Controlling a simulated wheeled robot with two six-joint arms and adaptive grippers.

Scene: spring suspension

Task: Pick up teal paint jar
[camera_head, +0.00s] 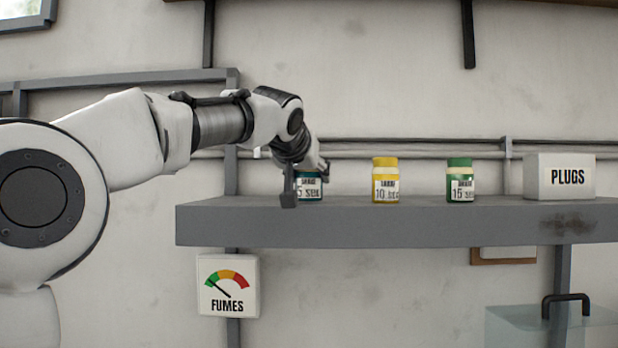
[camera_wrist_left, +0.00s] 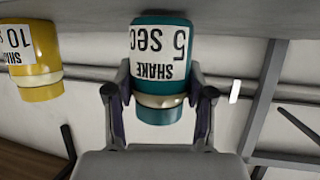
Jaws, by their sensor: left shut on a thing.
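The teal paint jar (camera_head: 311,187) stands on the grey shelf (camera_head: 400,222) near its left end, partly hidden by my left gripper. Its label in the left wrist view (camera_wrist_left: 160,55) reads "SHAKE 5 SEC", and the jar appears upside down there. My left gripper (camera_head: 305,180) is at the jar. In the left wrist view its two fingers (camera_wrist_left: 160,95) sit on either side of the jar, shut on it. Whether the jar touches the shelf is hard to tell. My right gripper is in neither view.
A yellow jar (camera_head: 385,181) stands to the right of the teal jar, then a green jar (camera_head: 460,181) and a white PLUGS box (camera_head: 559,177). A pipe (camera_head: 420,142) runs along the wall behind. A FUMES gauge sign (camera_head: 228,286) hangs below the shelf.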

